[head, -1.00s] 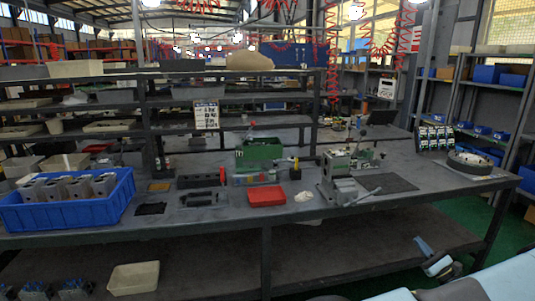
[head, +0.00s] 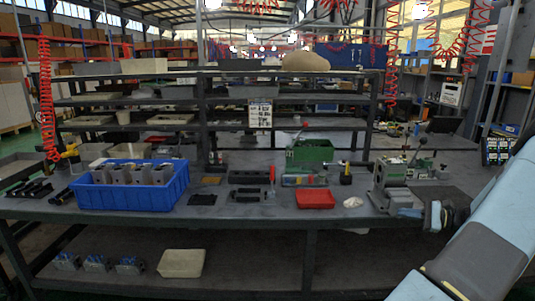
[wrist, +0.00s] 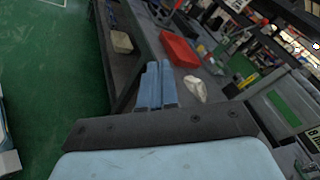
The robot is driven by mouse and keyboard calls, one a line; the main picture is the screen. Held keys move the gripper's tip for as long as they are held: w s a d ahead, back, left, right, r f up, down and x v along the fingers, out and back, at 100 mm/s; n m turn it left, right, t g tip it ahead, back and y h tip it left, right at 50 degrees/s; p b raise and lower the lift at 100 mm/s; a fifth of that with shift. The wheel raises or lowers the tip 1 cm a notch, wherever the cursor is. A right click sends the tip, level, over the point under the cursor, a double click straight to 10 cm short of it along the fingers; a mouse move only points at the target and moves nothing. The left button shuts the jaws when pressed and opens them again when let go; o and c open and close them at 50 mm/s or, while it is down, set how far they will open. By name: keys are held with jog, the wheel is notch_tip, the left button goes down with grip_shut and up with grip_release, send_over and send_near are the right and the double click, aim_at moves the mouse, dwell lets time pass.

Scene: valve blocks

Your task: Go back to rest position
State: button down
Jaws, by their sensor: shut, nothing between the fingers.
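My gripper (head: 402,212) is at the lower right of the head view, at the front edge of the workbench (head: 262,219), just in front of the green-and-grey machine. My blue arm reaches up to it from the lower right corner. In the wrist view, the gripper's light blue fingers (wrist: 156,86) lie side by side, shut, with nothing between them. The bench edge and the red tray (wrist: 179,49) show beyond them.
On the bench are a blue crate (head: 132,196) of grey valve blocks, the red tray (head: 315,198), a green box (head: 310,151) and the machine (head: 398,174). A white crumpled thing (head: 355,202) lies near the front edge. Green floor (wrist: 52,60) is clear left of the bench in the wrist view.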

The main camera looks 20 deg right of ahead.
jog(key=w+a+r+n+g+h, duration=0.1)
jog(key=a+r+n+g+h, duration=0.3)
jog(key=a, duration=0.6)
jog(key=w+a+r+n+g+y, duration=0.1)
jog(key=a+r+n+g, duration=0.15)
jog(key=a+r, duration=0.55)
jog(key=w+a+r+n+g+h, duration=0.1)
jog(key=a+r+n+g+h, duration=0.2)
jog(key=a, duration=0.9)
jog(key=s+a+r+n+t+h, duration=0.1)
jog(key=s+a+r+n+h, duration=0.2)
jog(key=s+a, duration=0.5)
jog(key=s+a+r+n+t+h, duration=0.2)
jog(key=s+a+r+n, duration=0.4)
jog(key=s, duration=0.4)
jog(key=shift+s+a+r+h, duration=0.4)
jog(key=shift+a+r, duration=0.05)
jog(key=shift+a, duration=0.45)
